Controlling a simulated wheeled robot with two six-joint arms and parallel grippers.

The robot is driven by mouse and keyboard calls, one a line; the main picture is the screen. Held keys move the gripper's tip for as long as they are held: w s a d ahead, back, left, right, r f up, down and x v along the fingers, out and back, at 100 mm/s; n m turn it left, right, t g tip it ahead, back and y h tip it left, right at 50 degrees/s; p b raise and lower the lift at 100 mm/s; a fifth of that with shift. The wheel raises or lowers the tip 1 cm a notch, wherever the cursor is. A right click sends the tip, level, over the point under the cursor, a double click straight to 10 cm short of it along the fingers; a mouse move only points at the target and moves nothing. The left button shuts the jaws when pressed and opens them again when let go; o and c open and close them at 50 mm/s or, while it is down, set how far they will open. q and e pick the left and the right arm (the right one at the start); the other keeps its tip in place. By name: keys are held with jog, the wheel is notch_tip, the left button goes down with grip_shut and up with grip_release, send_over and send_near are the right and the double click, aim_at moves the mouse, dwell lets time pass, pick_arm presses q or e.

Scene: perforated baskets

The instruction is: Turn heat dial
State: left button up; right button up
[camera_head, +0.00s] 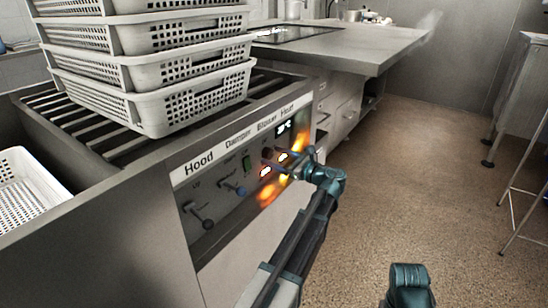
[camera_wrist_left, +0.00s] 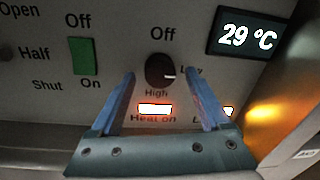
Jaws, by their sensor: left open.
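The heat dial (camera_wrist_left: 160,70) is a round black knob on the control panel, with "Off" above it, "Low" to its right and "High" below it. Its white mark points right, towards "Low". My left gripper (camera_wrist_left: 160,76) is open, with one blue finger on each side of the dial's lower part in the left wrist view. I cannot tell whether the fingers touch it. The left gripper also shows in front of the panel in the head view (camera_head: 300,165), where it partly hides the heat controls.
A display (camera_wrist_left: 247,37) reads 29 °C. A green switch (camera_wrist_left: 83,56) is left of the dial. Stacked white perforated baskets (camera_head: 190,100) stand on the slatted top above the panel. Open floor (camera_head: 430,170) lies to the right.

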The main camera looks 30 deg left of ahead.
pick_arm(q)
jog(key=shift+a, duration=0.35)
jog(key=shift+c, duration=0.2)
grip_shut()
